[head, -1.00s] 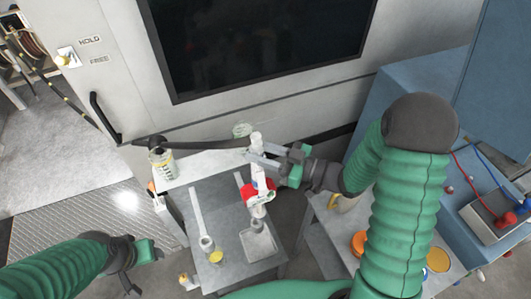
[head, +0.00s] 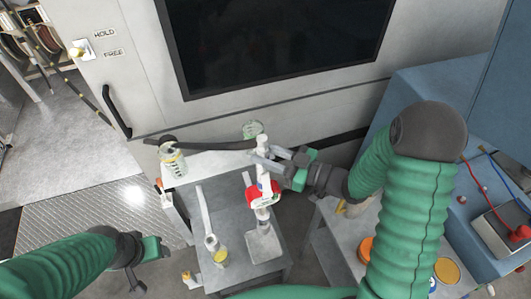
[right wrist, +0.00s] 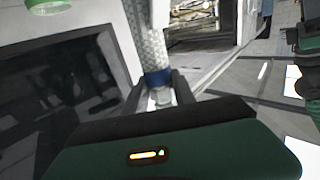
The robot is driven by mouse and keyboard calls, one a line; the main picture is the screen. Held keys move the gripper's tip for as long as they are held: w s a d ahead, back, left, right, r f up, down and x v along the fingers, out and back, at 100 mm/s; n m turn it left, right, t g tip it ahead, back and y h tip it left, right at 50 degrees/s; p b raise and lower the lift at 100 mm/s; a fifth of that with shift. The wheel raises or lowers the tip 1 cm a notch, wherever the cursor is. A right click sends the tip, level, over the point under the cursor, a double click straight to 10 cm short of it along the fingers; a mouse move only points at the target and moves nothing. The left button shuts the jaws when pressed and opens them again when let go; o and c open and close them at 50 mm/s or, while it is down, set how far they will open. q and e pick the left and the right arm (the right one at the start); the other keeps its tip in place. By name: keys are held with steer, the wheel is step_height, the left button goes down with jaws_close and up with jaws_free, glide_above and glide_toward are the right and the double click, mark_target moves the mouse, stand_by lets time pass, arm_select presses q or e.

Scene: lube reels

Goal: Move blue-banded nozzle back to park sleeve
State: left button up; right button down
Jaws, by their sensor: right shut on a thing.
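My right gripper (head: 262,158) is shut on the upper part of a white upright nozzle (head: 262,141) above the small table. In the right wrist view, the fingers (right wrist: 160,95) sit on either side of the nozzle at its blue band (right wrist: 157,78), with a braided hose (right wrist: 150,45) above it. A red-and-white piece (head: 263,194) shows lower on the same upright line; whether it belongs to the nozzle I cannot tell. I cannot make out the park sleeve for certain. My left gripper (head: 140,265) is low at the left, away from the table, its jaws unclear.
The grey table (head: 235,210) carries a grey tray (head: 264,246) and a yellow-marked cup (head: 220,256). A clear jar (head: 172,160) stands on the white shelf (head: 215,165) behind. A cabinet wall (head: 140,60) closes the back.

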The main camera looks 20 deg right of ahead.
mark_target(268, 173)
steer(key=shift+f+b, duration=0.9)
steer(key=shift+f, duration=0.15)
steer(key=shift+f+b, duration=0.9)
steer(key=shift+f, duration=0.35)
steer(key=shift+f+b, duration=1.25)
steer(key=shift+f, duration=0.4)
steer(key=shift+s, duration=0.1)
